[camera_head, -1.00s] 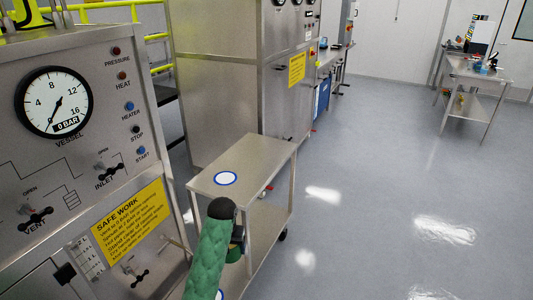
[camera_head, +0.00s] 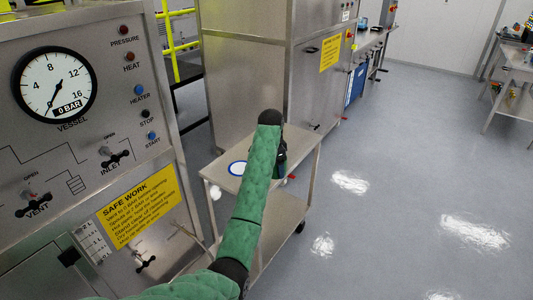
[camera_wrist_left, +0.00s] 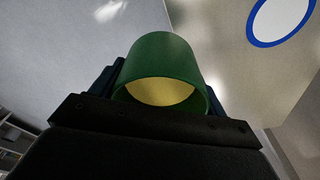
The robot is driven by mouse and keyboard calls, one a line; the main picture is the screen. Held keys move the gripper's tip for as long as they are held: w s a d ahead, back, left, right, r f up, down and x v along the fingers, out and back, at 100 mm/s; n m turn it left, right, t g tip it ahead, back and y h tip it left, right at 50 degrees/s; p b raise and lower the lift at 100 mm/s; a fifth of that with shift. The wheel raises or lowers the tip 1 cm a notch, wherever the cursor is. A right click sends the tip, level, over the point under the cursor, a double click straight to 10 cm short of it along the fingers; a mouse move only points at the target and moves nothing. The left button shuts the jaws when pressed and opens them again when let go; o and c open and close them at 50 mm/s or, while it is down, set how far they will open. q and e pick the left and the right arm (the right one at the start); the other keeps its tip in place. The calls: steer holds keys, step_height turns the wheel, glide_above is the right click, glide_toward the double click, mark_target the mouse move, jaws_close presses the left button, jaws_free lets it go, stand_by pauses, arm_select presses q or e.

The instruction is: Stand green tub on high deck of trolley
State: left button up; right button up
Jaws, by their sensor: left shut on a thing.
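My left gripper (camera_head: 281,158) is shut on the green tub, mostly hidden behind my green-sleeved forearm in the head view. In the left wrist view the tub (camera_wrist_left: 166,55) sits between the jaws (camera_wrist_left: 160,95), its round opening showing a yellow inside. The steel trolley's high deck (camera_head: 222,174) carries a white disc with a blue ring (camera_head: 237,168). The tub appears over or beside the deck's right part; its height above it is unclear. In the wrist view the ring (camera_wrist_left: 283,17) lies apart from the tub, upper right. My right gripper is out of view.
A control panel with a pressure gauge (camera_head: 55,87) stands close on the left. A tall steel cabinet (camera_head: 250,85) stands behind the trolley. The floor (camera_head: 400,190) to the right is clear, with a steel table (camera_head: 515,65) far off.

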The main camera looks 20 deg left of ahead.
arm_select(q)
steer(key=shift+w+r+m, duration=0.3)
steer(key=shift+w+r, duration=0.25)
steer(key=shift+r, duration=0.05)
steer(key=shift+w+a+f, duration=0.1)
steer(key=shift+w+a, duration=0.1)
steer(key=shift+a, duration=0.05)
steer(key=w+a+f+p, duration=0.1)
steer(key=w+a+f, duration=0.1)
steer(key=a, duration=0.1)
steer(key=w+a+f+p, duration=0.2)
steer(key=a, duration=0.1)
steer(key=w+a+f+p, duration=0.1)
steer(key=w+a+f, duration=0.1)
steer(key=a, duration=0.1)
steer(key=shift+f, duration=0.35)
steer(key=shift+f+p, duration=1.1)
steer(key=shift+f, duration=0.9)
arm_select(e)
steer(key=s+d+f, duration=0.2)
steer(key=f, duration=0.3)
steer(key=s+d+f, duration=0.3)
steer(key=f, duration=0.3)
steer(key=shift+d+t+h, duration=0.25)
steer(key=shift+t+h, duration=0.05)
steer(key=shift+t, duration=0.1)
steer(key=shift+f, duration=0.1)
